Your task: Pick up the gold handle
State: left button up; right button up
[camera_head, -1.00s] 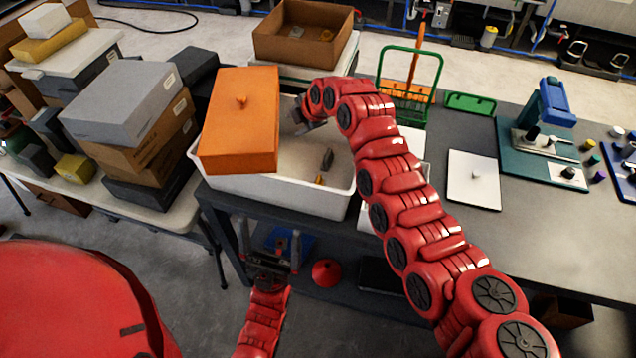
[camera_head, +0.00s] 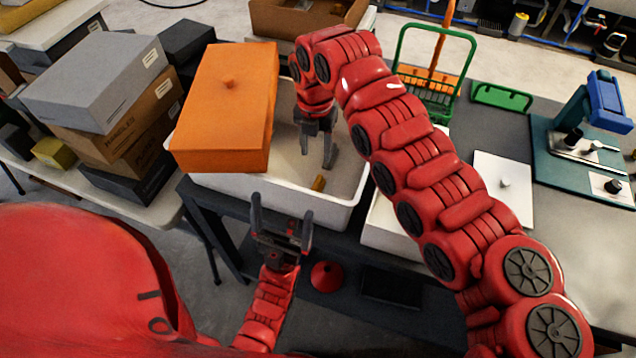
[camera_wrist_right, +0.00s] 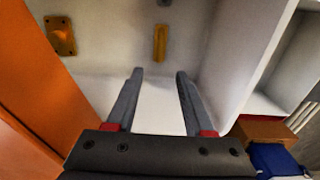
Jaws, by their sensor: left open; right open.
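The gold handle (camera_head: 318,183) is a small upright-looking bar in the white tank (camera_head: 345,205), near its front right corner. It also shows in the right wrist view (camera_wrist_right: 160,42), just beyond the fingertips and roughly centred between them. My right gripper (camera_head: 317,155) is open, points down into the tank and is apart from the handle. Its two fingers show in the right wrist view (camera_wrist_right: 160,75) with nothing between them. My left gripper (camera_head: 281,208) is open and empty, in front of the tank and pointing up.
An orange lid or box (camera_head: 225,105) covers the tank's left part, close beside my right gripper. A brown-gold plate (camera_wrist_right: 59,35) shows near it in the wrist view. Stacked boxes (camera_head: 95,80) stand left.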

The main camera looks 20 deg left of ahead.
jog(key=p, duration=0.3)
send_near(317, 182)
notch_tip(317, 182, down, 5)
jog(key=shift+s+f, duration=0.15)
jog(key=shift+a+f+p, duration=0.1)
jog(key=shift+f+p, duration=0.3)
jog(key=shift+p, duration=0.15)
notch_tip(317, 182, down, 3)
jog(key=shift+f+p, duration=0.2)
jog(key=shift+p, duration=0.2)
jog(key=shift+w+f, duration=0.25)
jog(key=shift+f, duration=0.3)
grip_shut()
